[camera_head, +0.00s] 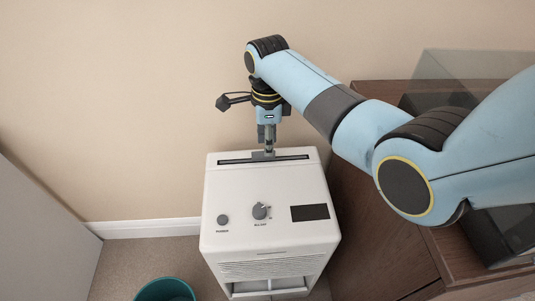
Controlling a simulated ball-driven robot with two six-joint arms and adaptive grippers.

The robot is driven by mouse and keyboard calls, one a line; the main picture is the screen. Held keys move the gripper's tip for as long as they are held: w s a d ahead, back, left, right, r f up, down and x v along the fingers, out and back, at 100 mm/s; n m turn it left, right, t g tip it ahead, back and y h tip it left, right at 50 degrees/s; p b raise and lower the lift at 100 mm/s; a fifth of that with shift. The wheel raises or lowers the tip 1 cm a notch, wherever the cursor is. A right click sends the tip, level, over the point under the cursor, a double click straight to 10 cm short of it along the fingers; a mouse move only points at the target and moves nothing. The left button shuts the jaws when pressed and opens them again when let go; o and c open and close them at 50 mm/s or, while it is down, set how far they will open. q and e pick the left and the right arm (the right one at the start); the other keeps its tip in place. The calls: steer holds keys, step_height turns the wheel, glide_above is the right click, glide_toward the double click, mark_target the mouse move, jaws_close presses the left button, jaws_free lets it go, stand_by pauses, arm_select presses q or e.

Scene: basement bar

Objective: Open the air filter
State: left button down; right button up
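The air filter (237,236) is a white box standing on the floor against the wall, below the middle of the camera_head view. Its top has a long dark slot (232,161) at the back, a round power button (223,219), a larger dial (261,211) and a dark display (310,212). Its front has a vent grille (270,268). My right gripper (268,152) points straight down, with its fingertips at the middle of the slot. The fingers look close together, but I cannot tell whether they grip anything. My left gripper is out of view.
A dark brown wooden cabinet (372,215) stands close to the filter's right side, with a dark glassy box (440,70) on it. A teal bin (165,290) is on the floor at front left. A pale panel (40,235) stands at far left. Carpet between them is free.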

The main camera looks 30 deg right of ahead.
step_height(320, 180, down, 4)
steer(key=shift+f+b, duration=0.1)
steer(key=shift+b, duration=0.5)
jaws_close()
